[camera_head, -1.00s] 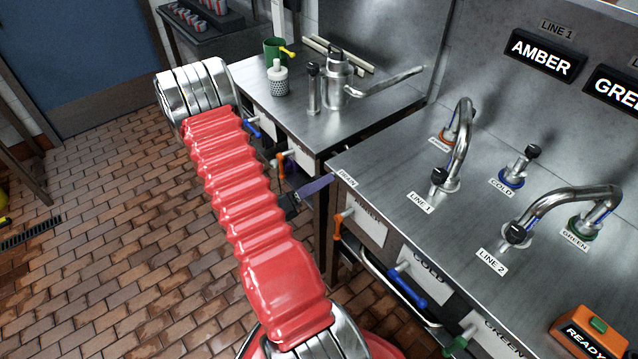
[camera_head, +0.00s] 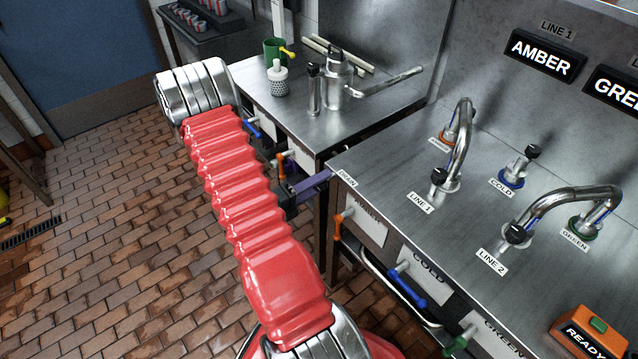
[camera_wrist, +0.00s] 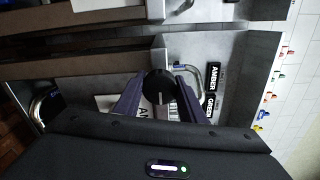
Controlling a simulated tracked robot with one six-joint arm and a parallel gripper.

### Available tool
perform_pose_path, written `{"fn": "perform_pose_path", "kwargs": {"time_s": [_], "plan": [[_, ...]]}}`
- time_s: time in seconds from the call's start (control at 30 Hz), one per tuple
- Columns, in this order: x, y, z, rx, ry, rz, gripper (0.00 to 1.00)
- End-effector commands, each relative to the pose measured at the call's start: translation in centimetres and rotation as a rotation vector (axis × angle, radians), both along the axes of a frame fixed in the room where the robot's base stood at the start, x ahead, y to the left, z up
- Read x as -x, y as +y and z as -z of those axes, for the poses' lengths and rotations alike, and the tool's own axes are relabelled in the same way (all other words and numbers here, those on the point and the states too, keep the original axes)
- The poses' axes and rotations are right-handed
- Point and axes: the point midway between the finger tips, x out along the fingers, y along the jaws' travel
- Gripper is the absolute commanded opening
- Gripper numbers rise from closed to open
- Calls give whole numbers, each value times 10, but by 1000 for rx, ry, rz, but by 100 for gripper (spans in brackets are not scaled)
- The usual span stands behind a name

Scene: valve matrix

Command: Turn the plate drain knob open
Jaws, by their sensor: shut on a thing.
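The drain knob (camera_wrist: 158,84) is a round black knob with a pale mark, seen in the wrist view between the two purple fingers of my gripper (camera_wrist: 157,92). My gripper is shut on it. In the head view my gripper (camera_head: 316,182) reaches the left edge of the front counter, beside the DRAIN label (camera_head: 347,178). The knob is hidden there behind the gripper and counter edge. Which way the knob is turned cannot be told for sure.
The front counter (camera_head: 400,180) carries taps, with orange, blue and green handles below its front edge. Brick floor (camera_head: 100,240) is open on the left.

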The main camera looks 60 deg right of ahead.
Motion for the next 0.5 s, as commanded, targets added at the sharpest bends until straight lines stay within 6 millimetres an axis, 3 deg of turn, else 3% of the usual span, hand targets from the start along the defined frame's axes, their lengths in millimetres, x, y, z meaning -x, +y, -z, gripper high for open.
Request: {"fn": "perform_pose_path", "kwargs": {"time_s": [0.17, 0.2, 0.43, 0.5], "plan": [[-4, -1, 2, -4, -4, -9, 14], [-4, -1, 2, -5, -5, -9, 39], [-2, -1, 1, -3, -3, -6, 55], [-2, 0, 1, -2, -2, -5, 55]]}}
